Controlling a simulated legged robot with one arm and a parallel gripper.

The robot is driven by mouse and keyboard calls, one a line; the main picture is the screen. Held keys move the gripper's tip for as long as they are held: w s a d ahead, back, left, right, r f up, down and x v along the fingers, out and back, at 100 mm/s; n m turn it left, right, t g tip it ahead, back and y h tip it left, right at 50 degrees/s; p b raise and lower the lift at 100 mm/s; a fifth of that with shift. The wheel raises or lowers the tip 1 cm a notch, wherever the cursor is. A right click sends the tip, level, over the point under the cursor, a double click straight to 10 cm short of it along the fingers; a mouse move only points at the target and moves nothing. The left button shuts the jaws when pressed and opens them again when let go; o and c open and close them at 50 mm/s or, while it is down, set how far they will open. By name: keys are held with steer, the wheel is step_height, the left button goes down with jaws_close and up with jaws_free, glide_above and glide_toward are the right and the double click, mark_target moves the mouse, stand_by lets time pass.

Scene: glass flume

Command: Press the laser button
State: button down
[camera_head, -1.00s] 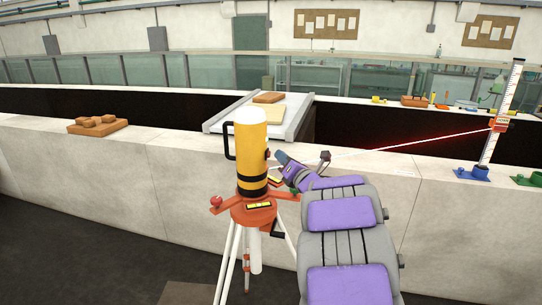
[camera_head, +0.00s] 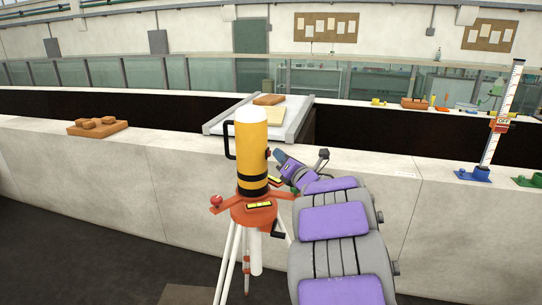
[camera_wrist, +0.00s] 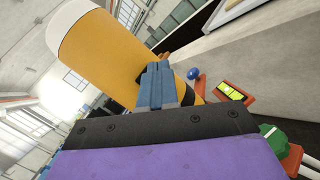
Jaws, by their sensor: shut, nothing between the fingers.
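The laser is a yellow cylinder (camera_head: 251,150) with a white cap, two black bands and a black handle on its left. It stands upright on an orange tripod head (camera_head: 253,212). A small dark red knob, apparently the button (camera_head: 267,153), sticks out of its right side. My gripper (camera_head: 277,154) is shut, with its tip right beside this knob; I cannot tell whether they touch. In the wrist view, the blue fingers (camera_wrist: 157,84) are together against the view of the yellow body (camera_wrist: 110,50) and hide the button. No beam shows.
A white wall ledge (camera_head: 180,150) runs behind the tripod, with orange bricks (camera_head: 97,128) at left. A measuring staff with a small sign (camera_head: 500,124) stands on a blue base (camera_head: 474,174) at right. Dark floor is free at lower left.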

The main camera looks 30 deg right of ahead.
steer(key=shift+s+d, duration=0.2)
steer(key=s+d, duration=0.4)
steer(key=shift+s, duration=0.25)
stand_by(0.5)
steer(key=shift+a, duration=0.1)
